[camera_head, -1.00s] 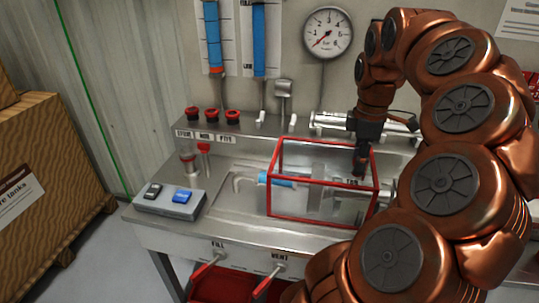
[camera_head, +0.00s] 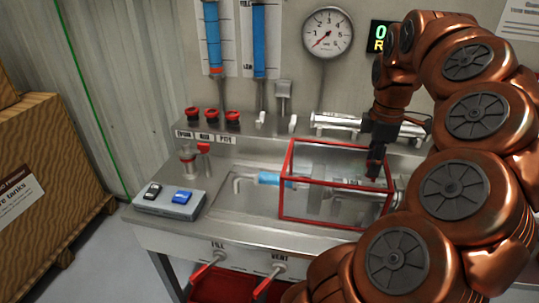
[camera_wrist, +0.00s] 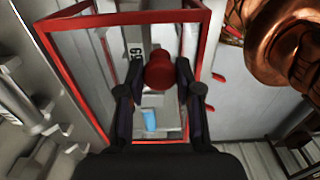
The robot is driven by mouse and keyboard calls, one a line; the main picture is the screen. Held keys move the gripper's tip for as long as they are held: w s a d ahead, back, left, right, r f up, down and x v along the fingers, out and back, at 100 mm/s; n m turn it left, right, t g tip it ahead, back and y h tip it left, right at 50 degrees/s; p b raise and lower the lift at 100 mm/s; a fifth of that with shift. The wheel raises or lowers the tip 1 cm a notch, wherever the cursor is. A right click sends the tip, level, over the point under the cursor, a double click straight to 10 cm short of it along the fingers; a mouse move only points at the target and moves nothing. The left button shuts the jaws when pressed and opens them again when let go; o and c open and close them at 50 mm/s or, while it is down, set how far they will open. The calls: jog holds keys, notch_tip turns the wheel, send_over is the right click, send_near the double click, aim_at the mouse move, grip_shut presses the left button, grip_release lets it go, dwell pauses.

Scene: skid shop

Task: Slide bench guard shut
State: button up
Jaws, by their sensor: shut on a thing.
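The bench guard (camera_head: 335,183) is a clear box with a red frame, standing on the metal bench over a pipe with a blue section (camera_head: 269,178). Its frame also shows in the wrist view (camera_wrist: 125,20). My gripper (camera_head: 375,170) points down at the guard's top, toward its right side. In the wrist view my gripper (camera_wrist: 160,80) has its two dark fingers on either side of a red knob (camera_wrist: 159,70) and is shut on it.
Red buttons (camera_head: 212,115) line the back ledge. A pressure gauge (camera_head: 327,33) hangs on the wall. Fill and vent handles (camera_head: 207,268) stick out in front. My arm covers the right side.

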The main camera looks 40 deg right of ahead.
jog(key=shift+s+d, duration=0.45)
jog(key=shift+s, duration=0.15)
jog(key=shift+s+d, duration=0.5)
jog(key=shift+s, duration=0.25)
jog(key=shift+s+d, duration=0.5)
jog(key=shift+s, duration=0.2)
jog(key=shift+s+d, duration=0.7)
jog(key=shift+s, duration=0.3)
jog(key=o, duration=0.9)
